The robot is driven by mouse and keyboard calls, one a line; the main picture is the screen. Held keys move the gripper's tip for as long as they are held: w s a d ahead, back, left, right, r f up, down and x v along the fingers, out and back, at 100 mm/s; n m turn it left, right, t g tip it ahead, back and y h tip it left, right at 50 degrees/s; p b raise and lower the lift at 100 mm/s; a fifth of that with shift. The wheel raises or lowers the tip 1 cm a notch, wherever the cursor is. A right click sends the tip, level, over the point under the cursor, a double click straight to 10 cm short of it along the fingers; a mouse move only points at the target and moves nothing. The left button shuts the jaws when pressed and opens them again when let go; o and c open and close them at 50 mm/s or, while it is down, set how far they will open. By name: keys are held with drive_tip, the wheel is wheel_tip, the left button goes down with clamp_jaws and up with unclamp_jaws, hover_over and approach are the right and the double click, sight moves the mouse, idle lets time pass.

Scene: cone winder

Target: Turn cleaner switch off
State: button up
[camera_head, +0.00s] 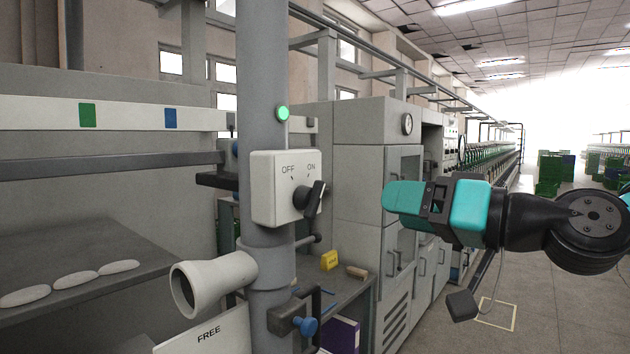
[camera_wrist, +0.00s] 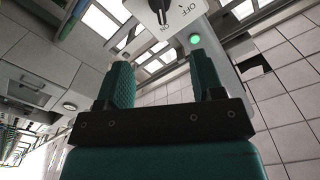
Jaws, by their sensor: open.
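The cleaner switch box (camera_head: 277,188) is white and fixed to a grey vertical pipe (camera_head: 263,80). It is marked OFF on the left and ON on the right. Its black knob (camera_head: 311,197) is tilted to the upper right, towards ON. A green lamp (camera_head: 282,113) glows on the pipe above the box. My gripper (camera_head: 392,203) is to the right of the knob, apart from it, with teal fingers pointing left. In the wrist view my gripper (camera_wrist: 157,85) is open and empty, and the switch box (camera_wrist: 187,13) shows beyond the fingertips at the top edge, with its knob (camera_wrist: 159,8) partly cut off.
A white angled pipe mouth (camera_head: 190,285) juts out below the box. A blue-handled valve (camera_head: 305,326) is lower on the pipe. A grey cabinet (camera_head: 358,160) stands behind my gripper. A shelf (camera_head: 100,255) with several white pieces is at left.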

sight(321, 194)
drive_tip(key=p+x, duration=0.7)
drive_tip(key=x, duration=0.6)
drive_tip(key=shift+w+a+r, duration=0.1)
drive_tip(key=shift+w+a, duration=0.1)
drive_tip(key=shift+a, duration=0.15)
drive_tip(key=shift+w+a, duration=0.3)
drive_tip(key=shift+a, duration=0.1)
drive_tip(key=c, duration=0.8)
